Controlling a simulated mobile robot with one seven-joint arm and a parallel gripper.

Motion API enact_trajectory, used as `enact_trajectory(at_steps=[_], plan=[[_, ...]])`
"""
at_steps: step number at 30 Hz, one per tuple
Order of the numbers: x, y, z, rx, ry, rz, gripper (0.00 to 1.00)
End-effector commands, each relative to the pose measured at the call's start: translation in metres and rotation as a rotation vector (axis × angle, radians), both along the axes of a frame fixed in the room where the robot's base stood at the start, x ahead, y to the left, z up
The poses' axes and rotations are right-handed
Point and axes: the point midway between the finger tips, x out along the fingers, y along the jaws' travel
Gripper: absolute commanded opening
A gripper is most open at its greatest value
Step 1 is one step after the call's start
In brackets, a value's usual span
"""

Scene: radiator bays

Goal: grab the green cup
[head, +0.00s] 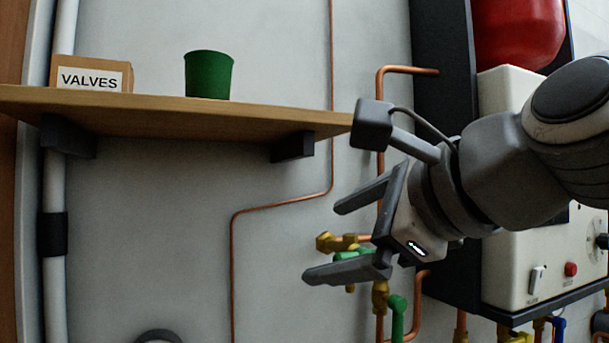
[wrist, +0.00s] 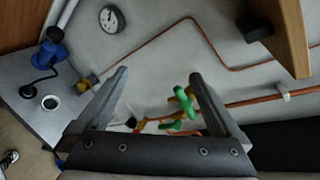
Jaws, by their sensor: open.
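The green cup (head: 208,75) stands upright on a wooden shelf (head: 180,116) in the head view, right of a cardboard box. My gripper (head: 325,242) is open and empty. It is to the right of the cup and lower than the shelf, with its fingers pointing left. The cup is not visible in the wrist view. There, the open fingers of my gripper (wrist: 157,78) show against the wall and pipes, and part of the wooden shelf (wrist: 290,35) shows at the upper right.
A box labelled VALVES (head: 92,77) stands left of the cup. Shelf brackets (head: 292,147) jut out below the shelf. Copper pipes and green-handled valves (head: 397,315) are close behind and below my gripper. A white boiler unit (head: 530,265) is at the right.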

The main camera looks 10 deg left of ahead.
Motion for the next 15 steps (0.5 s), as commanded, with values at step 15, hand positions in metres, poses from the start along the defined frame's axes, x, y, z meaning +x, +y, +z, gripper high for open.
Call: enact_trajectory(at_steps=[15], plan=[[-0.038, 0.041, 0.191, 0.825, 0.367, 0.038, 1.0]])
